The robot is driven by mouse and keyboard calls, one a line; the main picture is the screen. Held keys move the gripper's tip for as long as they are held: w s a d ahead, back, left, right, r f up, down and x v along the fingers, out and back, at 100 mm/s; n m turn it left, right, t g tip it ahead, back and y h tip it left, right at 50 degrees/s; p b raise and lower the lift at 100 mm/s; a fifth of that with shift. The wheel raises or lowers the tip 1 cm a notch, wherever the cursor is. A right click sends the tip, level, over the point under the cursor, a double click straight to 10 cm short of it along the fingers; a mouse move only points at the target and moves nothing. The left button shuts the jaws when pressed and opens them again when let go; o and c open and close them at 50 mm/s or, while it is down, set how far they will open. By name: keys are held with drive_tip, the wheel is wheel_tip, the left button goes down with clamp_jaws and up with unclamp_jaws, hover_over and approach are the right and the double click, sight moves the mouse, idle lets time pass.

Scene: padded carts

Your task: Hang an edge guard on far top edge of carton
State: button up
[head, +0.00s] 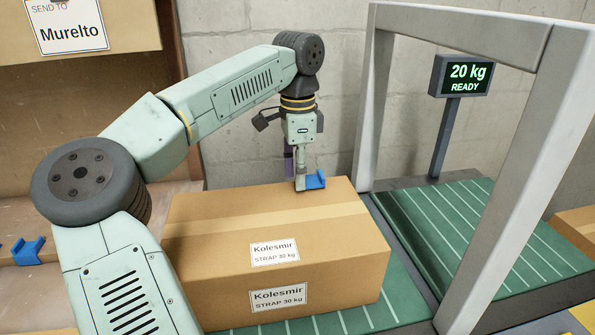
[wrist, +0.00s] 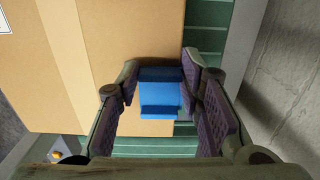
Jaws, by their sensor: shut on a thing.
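The brown carton (head: 215,220), labelled Kolesmir, lies on a green conveyor; its top also fills the upper left of the wrist view (wrist: 125,40). A blue edge guard (head: 316,181) is at the carton's far top edge, right of its middle. In the wrist view the blue guard (wrist: 160,96) lies between my two fingers and overlaps the carton's edge. My gripper (head: 301,184) points down at that edge and is shut on the guard. I cannot tell whether the guard rests on the carton or is held just above it.
A second blue edge guard (head: 28,251) lies on a surface at the left. A grey frame (head: 372,90) stands over the conveyor right of the carton. A display post (head: 445,135) reads 20 kg READY. A block wall (head: 240,140) stands behind the carton.

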drive_tip(key=shift+f, duration=0.25)
idle(0.4)
drive_tip(key=o, duration=0.9)
drive_tip(key=shift+r, duration=0.15)
drive_tip(key=shift+r+p, duration=0.9)
drive_tip(key=shift+r, duration=0.5)
drive_tip(key=shift+r+p, duration=1.85)
drive_tip(key=shift+r, duration=1.65)
